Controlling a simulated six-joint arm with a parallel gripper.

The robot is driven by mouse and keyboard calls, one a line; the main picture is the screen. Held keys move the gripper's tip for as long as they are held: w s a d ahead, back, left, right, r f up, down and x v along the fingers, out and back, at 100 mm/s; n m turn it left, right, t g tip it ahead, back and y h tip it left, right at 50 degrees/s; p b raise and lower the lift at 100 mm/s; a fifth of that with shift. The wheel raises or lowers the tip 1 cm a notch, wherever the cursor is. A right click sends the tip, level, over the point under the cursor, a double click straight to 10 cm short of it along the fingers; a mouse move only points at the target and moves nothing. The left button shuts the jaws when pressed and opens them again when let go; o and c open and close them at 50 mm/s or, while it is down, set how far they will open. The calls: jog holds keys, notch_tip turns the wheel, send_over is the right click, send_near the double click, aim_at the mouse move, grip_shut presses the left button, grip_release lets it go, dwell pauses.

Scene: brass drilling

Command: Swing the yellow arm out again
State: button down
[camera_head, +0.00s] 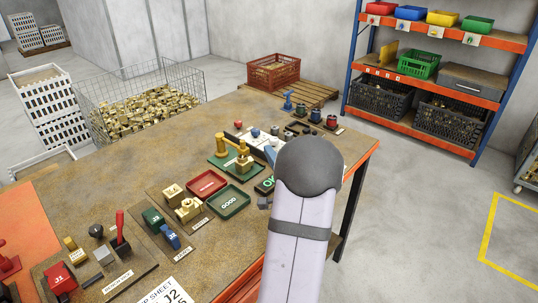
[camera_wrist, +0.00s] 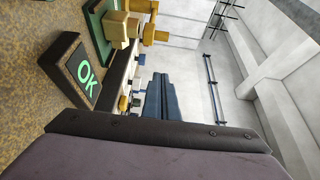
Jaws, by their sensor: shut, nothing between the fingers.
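The yellow arm's fixture stands on a green base plate (camera_head: 222,163) in the middle of the bench, with a yellow post (camera_head: 222,144) at its left. A brass-coloured part (camera_head: 243,158) stands to the right of the post. In the wrist view, yellow pieces (camera_wrist: 150,32) show at the top, partly cut off, so I cannot tell how far the arm is swung. My gripper (camera_wrist: 162,82) shows as blue-grey fingers, shut and empty, apart from the yellow pieces. In the head view my arm link hides most of it.
A lit OK panel (camera_wrist: 86,73) is close by on the bench. A green GOOD tray (camera_head: 229,202) and a red tray (camera_head: 207,184) lie in front of the fixture. Blue and dark parts (camera_head: 315,116) stand behind. A red lever (camera_head: 120,226) stands at front left.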

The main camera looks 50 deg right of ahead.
jog(key=p+x, duration=0.1)
jog(key=x, duration=0.7)
jog(key=shift+a+r, duration=0.1)
jog(key=shift+a, duration=0.05)
jog(key=shift+w+a+p, duration=0.2)
jog(key=shift+a+p, duration=0.5)
jog(key=shift+a, duration=1.25)
jog(key=shift+a, duration=0.1)
